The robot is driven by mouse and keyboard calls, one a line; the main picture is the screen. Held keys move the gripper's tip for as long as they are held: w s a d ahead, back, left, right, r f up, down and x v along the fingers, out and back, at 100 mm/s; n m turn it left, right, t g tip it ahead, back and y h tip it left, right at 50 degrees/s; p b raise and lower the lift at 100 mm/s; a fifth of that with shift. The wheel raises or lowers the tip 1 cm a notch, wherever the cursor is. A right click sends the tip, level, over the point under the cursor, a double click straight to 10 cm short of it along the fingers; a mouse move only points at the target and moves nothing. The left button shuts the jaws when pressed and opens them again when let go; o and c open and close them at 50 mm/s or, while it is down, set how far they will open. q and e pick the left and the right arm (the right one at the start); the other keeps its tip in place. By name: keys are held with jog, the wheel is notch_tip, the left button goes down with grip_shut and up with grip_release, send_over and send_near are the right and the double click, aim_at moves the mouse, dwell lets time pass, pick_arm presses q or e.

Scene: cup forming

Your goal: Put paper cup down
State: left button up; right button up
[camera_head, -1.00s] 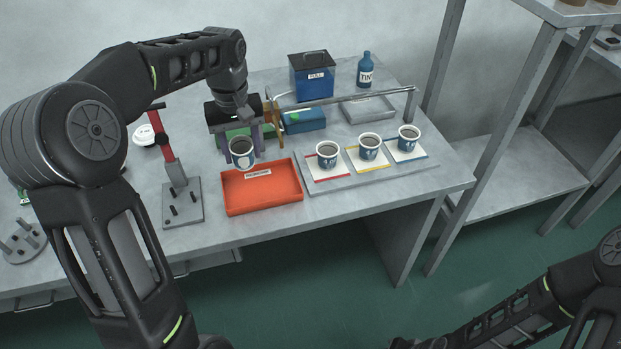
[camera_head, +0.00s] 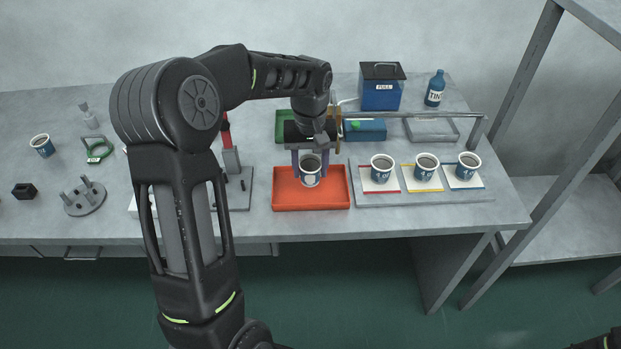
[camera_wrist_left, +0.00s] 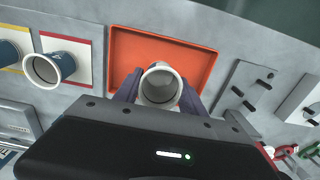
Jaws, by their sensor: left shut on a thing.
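A white and blue paper cup (camera_head: 310,172) with a dark inside is between the fingers of my left gripper (camera_head: 311,160). The gripper is shut on it, one finger on each side. The cup is upright, over the back middle of the orange tray (camera_head: 311,205). In the left wrist view the cup (camera_wrist_left: 160,86) shows in front of the orange tray (camera_wrist_left: 205,58). I cannot tell whether its base touches the tray floor. My right gripper is not in view; only a bit of my right arm shows at the bottom right corner.
Several similar cups stand on a grey board (camera_head: 430,197) to the right, on red, yellow and blue edged cards. A metal rail (camera_head: 420,115) runs behind them. A red-handled press (camera_head: 230,155) stands left of the tray. Another cup (camera_head: 42,146) is far left.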

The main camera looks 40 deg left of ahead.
aim_at(310, 180)
pick_arm(q)
jog(key=shift+f, duration=0.15)
jog(key=shift+f, duration=0.1)
jog(key=shift+f, duration=1.8)
jog(key=shift+f, duration=0.15)
jog(key=o, duration=1.3)
notch_tip(310, 180, up, 12)
jog(key=shift+r, duration=0.2)
